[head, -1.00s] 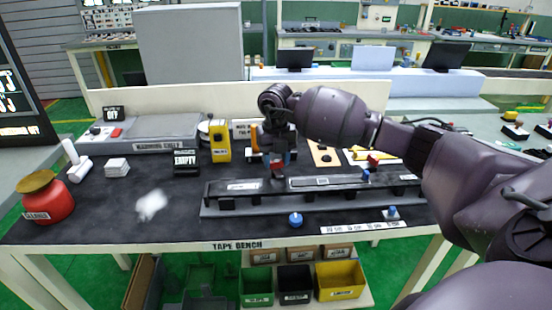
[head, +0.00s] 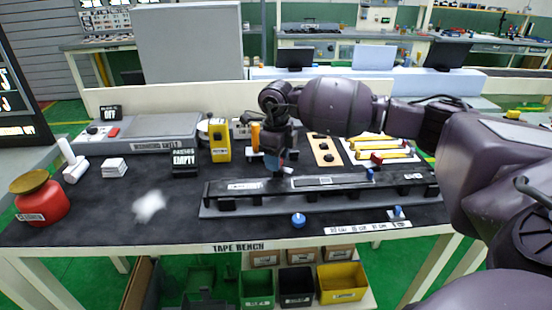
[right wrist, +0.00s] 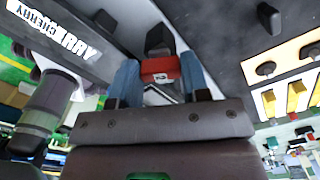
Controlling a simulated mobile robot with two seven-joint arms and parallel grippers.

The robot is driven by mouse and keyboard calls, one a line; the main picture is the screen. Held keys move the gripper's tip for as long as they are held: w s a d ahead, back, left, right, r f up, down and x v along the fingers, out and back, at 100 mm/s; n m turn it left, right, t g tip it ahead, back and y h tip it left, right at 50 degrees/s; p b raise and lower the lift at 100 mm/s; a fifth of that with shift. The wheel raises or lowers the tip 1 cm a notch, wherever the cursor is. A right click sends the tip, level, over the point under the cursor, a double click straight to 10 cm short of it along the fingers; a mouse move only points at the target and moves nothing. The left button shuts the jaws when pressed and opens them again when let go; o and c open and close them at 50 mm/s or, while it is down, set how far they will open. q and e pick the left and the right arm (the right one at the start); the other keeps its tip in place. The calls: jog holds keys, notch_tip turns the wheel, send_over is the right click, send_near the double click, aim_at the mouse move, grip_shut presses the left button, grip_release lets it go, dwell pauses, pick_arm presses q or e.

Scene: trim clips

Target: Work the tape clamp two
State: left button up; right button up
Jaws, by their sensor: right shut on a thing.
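My right gripper (head: 275,168) is over the long dark rail fixture (head: 330,196) on the bench, near its left-centre part. In the right wrist view its two blue fingers (right wrist: 161,78) are shut on a red clamp piece (right wrist: 160,68) with a white label that looks like a 2. A dark block stands just beyond the red piece. In the head view the fingers hide most of this clamp. A small blue knob (head: 370,174) sits further right on the rail. My left gripper is not in view.
A blue-topped knob (head: 298,220) lies in front of the rail. A yellow device (head: 219,140), a red pot (head: 42,198) and white cloth-like stuff (head: 149,206) are to the left. A wooden board (head: 326,151) and yellow-and-red tools (head: 382,150) lie behind the rail.

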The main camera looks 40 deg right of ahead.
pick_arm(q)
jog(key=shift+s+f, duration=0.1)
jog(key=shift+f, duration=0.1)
pick_arm(e)
jog(key=shift+n, duration=0.6)
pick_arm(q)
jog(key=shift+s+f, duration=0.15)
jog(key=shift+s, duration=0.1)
pick_arm(e)
jog(key=shift+r, duration=0.1)
jog(key=o, duration=0.9)
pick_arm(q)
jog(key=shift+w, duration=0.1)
